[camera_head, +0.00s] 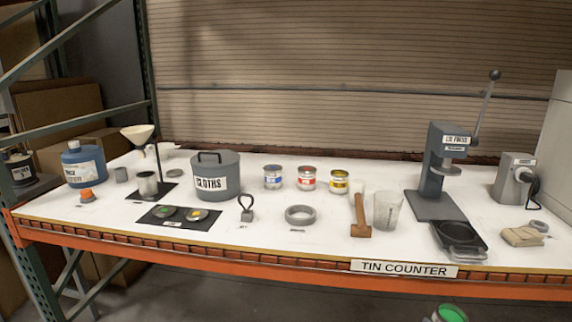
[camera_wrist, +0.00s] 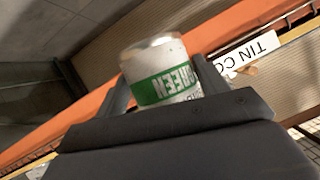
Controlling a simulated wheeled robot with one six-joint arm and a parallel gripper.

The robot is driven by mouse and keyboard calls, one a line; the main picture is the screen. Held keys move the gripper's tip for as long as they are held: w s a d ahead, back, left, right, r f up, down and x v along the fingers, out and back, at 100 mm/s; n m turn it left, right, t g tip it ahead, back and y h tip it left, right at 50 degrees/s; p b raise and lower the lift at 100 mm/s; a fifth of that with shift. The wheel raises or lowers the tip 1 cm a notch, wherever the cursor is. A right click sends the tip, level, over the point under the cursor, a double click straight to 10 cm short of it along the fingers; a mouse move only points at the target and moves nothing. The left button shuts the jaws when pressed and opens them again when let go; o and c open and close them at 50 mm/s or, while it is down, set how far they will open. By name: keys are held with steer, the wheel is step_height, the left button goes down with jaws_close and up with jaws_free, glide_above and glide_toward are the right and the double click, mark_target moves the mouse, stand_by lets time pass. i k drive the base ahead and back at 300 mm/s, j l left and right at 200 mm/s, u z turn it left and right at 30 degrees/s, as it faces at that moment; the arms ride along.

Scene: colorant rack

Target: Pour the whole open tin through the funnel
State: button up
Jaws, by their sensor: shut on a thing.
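My gripper (camera_wrist: 163,82) is shut on a tin with a green label reading GREEN (camera_wrist: 160,88), one finger on each side. In the head view the same tin (camera_head: 450,314) shows at the bottom edge, in front of the counter, with a green round top; it looks about upright, and its lower part is cut off. The cream funnel (camera_head: 138,131) sits on a stand at the left of the counter, far from my gripper. A grey metal cup (camera_head: 147,183) stands below the funnel.
The counter's orange front edge (camera_head: 290,268) and the TIN COUNTER sign (camera_head: 404,268) lie between the held tin and the tabletop. A grey CLOTHS pot (camera_head: 215,170) stands right of the funnel. A tall press (camera_head: 440,175), a mallet (camera_head: 360,218) and a clear beaker (camera_head: 388,208) stand to the right.

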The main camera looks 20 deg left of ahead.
mark_target(138, 135)
steer(key=u, duration=0.85)
steer(key=i+j+u, duration=0.1)
steer(key=j, duration=0.3)
steer(key=i+j+u, duration=0.1)
steer(key=j, duration=0.25)
steer(key=i+j, duration=0.15)
steer(key=j, duration=0.2)
steer(key=i+j, duration=0.2)
steer(key=j, duration=0.2)
steer(key=i+j, duration=0.15)
steer(key=j, duration=0.2)
steer(key=i+j, duration=0.2)
steer(key=j, duration=0.15)
